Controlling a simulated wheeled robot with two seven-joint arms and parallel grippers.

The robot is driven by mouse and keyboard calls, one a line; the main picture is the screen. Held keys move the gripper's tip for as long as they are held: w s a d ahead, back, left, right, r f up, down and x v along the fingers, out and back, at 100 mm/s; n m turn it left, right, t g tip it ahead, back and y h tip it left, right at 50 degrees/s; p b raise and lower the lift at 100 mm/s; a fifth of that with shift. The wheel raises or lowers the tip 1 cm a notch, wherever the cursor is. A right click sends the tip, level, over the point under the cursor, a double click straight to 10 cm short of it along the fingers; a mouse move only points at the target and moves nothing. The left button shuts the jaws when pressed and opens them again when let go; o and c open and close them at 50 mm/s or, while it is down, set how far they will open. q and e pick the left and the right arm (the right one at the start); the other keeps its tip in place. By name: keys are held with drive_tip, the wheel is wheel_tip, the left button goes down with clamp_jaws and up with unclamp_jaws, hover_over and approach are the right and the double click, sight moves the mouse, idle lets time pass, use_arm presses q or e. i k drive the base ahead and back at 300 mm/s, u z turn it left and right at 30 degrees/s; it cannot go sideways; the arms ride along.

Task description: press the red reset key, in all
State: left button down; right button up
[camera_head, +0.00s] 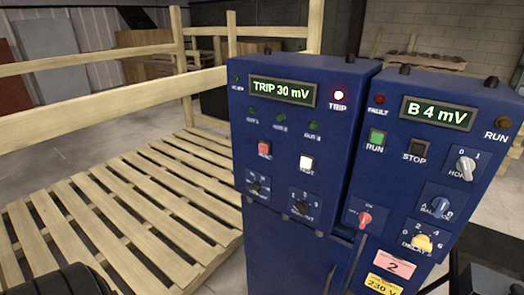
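The red key (265,148) is a small square button on the left blue cabinet (270,220), below the green lamps. Its lettering is too small to read for certain. A white key (306,162) sits to its right and slightly lower. The display (283,91) above reads "TRIP 30 mV", and the lamp marked TRIP (338,95) is lit. Nothing touches or covers the red key. Dark parts, probably of my arms, show at the bottom left and bottom right edges. No gripper fingers can be made out.
The right panel has a display (438,113) reading "B 4 mV", a green RUN key (377,138), a dark STOP key (416,150), a red knob (365,219) and a yellow knob (422,242). A slatted wooden pallet (120,215) and wooden rails (110,115) stand left of the cabinet.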

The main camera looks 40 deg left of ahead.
sight(263, 148)
drive_tip(key=z, duration=1.7)
drive_tip(key=k, duration=1.1)
drive_tip(key=u, duration=1.15)
drive_tip(key=i, duration=0.55)
drive_tip(key=z, duration=0.05)
